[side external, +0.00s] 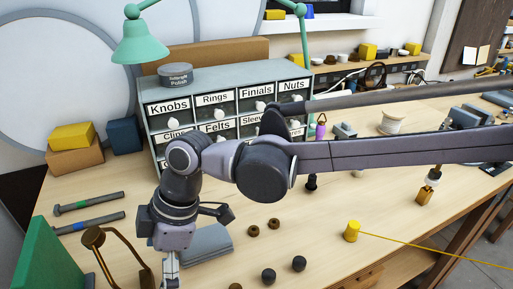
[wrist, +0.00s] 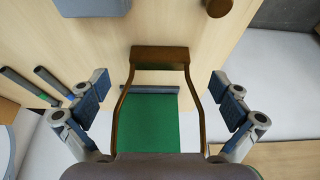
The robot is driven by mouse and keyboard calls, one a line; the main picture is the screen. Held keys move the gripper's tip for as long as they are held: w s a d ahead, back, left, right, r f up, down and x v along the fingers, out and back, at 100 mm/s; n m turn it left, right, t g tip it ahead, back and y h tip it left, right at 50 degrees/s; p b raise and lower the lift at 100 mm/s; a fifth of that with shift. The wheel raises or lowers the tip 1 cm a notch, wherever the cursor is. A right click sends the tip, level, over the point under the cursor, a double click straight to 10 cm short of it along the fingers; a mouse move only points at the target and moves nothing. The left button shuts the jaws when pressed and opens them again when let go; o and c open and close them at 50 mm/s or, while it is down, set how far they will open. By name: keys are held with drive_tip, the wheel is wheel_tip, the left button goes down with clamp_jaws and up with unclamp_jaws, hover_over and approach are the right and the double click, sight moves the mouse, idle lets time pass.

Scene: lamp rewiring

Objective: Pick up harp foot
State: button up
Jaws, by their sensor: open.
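A brown, harp-shaped frame shows in the wrist view, with two thin curved arms joined by a brown block, which I take to be the harp foot (wrist: 160,57). It lies between the lines of my open fingers and a little above the fingertips in the picture. My gripper (wrist: 162,95) is open, with blue-grey pads well apart on either side of the frame and not touching it. In the side external view my gripper (side external: 169,270) points down at the bottom edge, its tips cut off. A bronze curved frame (side external: 104,252) stands just left of it there.
A green block (side external: 47,258) stands at the lower left, beside two dark rods (side external: 90,202). Several small round knobs (side external: 268,276) and a yellow spool (side external: 351,230) are further right. A labelled drawer cabinet (side external: 158,120) stands behind.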

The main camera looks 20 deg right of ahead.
sight(153, 286)
drive_tip(key=shift+x, duration=2.4)
drive_tip(key=shift+r, duration=0.1)
drive_tip(key=c, duration=1.6)
